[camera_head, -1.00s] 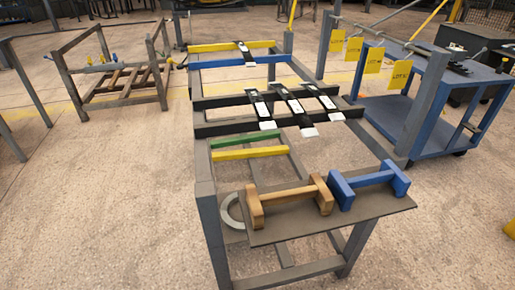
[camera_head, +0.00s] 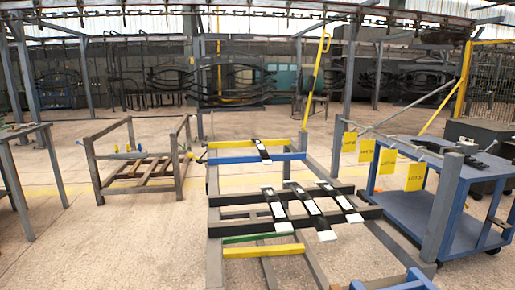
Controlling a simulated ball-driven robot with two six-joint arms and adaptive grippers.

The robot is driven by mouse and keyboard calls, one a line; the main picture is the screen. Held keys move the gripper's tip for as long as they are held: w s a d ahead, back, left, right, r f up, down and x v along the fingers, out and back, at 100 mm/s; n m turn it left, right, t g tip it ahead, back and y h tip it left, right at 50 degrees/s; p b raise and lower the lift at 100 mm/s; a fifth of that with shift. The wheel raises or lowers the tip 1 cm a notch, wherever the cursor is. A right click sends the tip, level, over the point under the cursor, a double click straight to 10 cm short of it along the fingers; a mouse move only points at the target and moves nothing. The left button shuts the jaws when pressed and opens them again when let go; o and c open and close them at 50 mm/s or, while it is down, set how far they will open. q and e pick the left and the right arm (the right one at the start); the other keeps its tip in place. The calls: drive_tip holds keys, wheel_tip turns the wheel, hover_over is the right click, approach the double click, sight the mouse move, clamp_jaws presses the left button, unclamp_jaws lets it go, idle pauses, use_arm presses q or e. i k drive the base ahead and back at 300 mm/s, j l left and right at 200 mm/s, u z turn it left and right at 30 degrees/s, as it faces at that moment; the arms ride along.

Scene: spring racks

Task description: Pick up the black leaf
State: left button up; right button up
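Several black leaves lie across the middle bars of the grey rack (camera_head: 214,195), each with a pale label and a light end. They are a left leaf (camera_head: 273,204), a middle leaf (camera_head: 304,201) and a right leaf (camera_head: 336,198). Another black leaf (camera_head: 262,151) rests farther back across the yellow bar (camera_head: 229,144) and the blue bar (camera_head: 231,159). I cannot tell which one the task means. Neither of my grippers is in view.
A blue cart (camera_head: 410,212) stands to the right, with yellow lot tags (camera_head: 387,161) hanging beside it. A low grey frame (camera_head: 140,190) stands at the left. A blue handle-shaped piece (camera_head: 412,282) shows at the bottom edge. Open floor lies left of the rack.

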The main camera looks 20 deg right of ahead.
sight(266, 160)
drive_tip(key=i+j, duration=0.1)
drive_tip(key=j, duration=0.15)
drive_tip(key=i+j+u, duration=0.1)
drive_tip(key=j, duration=0.2)
drive_tip(key=i+j+u, duration=0.3)
drive_tip(key=i+j, duration=0.7)
drive_tip(key=i+z, duration=0.4)
drive_tip(key=i, duration=0.3)
drive_tip(key=i+j+z, duration=0.2)
drive_tip(key=i+z, duration=0.2)
drive_tip(key=i, duration=0.3)
drive_tip(key=i+j+z, duration=0.2)
drive_tip(key=i, duration=0.3)
drive_tip(key=i+z, duration=0.2)
drive_tip(key=i, duration=0.3)
drive_tip(key=i+j+z, duration=0.25)
drive_tip(key=i, duration=0.2)
drive_tip(key=i+j+z, duration=0.2)
drive_tip(key=i+j, duration=0.2)
drive_tip(key=i, duration=0.1)
